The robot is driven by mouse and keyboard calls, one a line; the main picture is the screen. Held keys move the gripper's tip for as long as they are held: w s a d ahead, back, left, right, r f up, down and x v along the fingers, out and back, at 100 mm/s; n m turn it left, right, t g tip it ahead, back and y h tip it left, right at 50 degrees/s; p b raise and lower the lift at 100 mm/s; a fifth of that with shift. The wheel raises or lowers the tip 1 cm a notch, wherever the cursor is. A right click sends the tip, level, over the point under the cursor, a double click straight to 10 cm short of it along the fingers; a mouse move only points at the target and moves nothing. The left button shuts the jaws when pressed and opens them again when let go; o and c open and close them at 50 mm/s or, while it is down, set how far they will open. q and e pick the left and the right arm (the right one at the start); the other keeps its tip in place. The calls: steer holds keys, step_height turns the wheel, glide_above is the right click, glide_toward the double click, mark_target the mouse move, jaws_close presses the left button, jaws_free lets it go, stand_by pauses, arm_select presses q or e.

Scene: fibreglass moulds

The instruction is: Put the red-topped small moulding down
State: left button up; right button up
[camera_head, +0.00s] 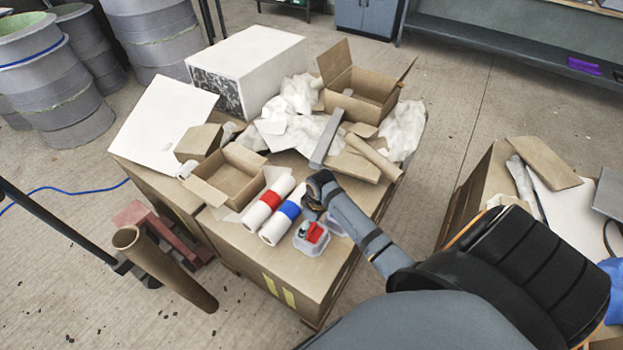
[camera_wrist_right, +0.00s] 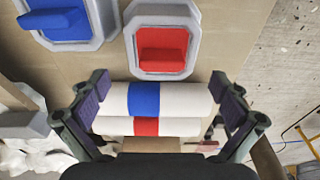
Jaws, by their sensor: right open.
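The red-topped small moulding (camera_head: 314,235) is a grey-white tray shape with a raised red block. It stands upright on the cardboard-topped table (camera_head: 285,263) near its front edge. In the right wrist view the red-topped moulding (camera_wrist_right: 163,42) lies above the jaws, apart from both fingers. My right gripper (camera_head: 311,212) is just above and behind it in the head view, and its fingers are spread wide and empty in the wrist view (camera_wrist_right: 160,98). A blue-topped moulding (camera_wrist_right: 64,20) sits beside it, mostly hidden by my arm in the head view. My left gripper is not in view.
A red-banded roll (camera_head: 269,200) and a blue-banded roll (camera_head: 284,216) lie just left of the moulding. Open cartons (camera_head: 232,176), crumpled paper and a large white block (camera_head: 247,62) crowd the table behind. A bare strip runs along the front edge.

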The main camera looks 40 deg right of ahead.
mark_target(312, 229)
steer(key=shift+f, duration=0.3)
step_height(312, 229, down, 4)
steer(key=shift+a+f, duration=0.1)
steer(key=shift+a, duration=0.05)
steer(key=shift+f+b, duration=0.3)
steer(key=shift+f, duration=0.1)
steer(key=c, duration=1.2)
steer(key=shift+o, duration=0.2)
step_height(312, 229, up, 4)
steer(key=p, duration=0.4)
steer(key=shift+w+f, duration=0.1)
steer(key=shift+f, duration=0.05)
steer(key=s+a+r+p, duration=0.2)
steer(key=a+r+p, duration=0.2)
steer(key=a+p, duration=0.2)
steer(key=s+a+r+p, duration=0.3)
steer(key=a+r+p, duration=0.2)
steer(key=p, duration=0.5)
steer(key=shift+s+a+r, duration=0.2)
steer(key=shift+s+a, duration=0.1)
steer(key=shift+a, duration=0.65)
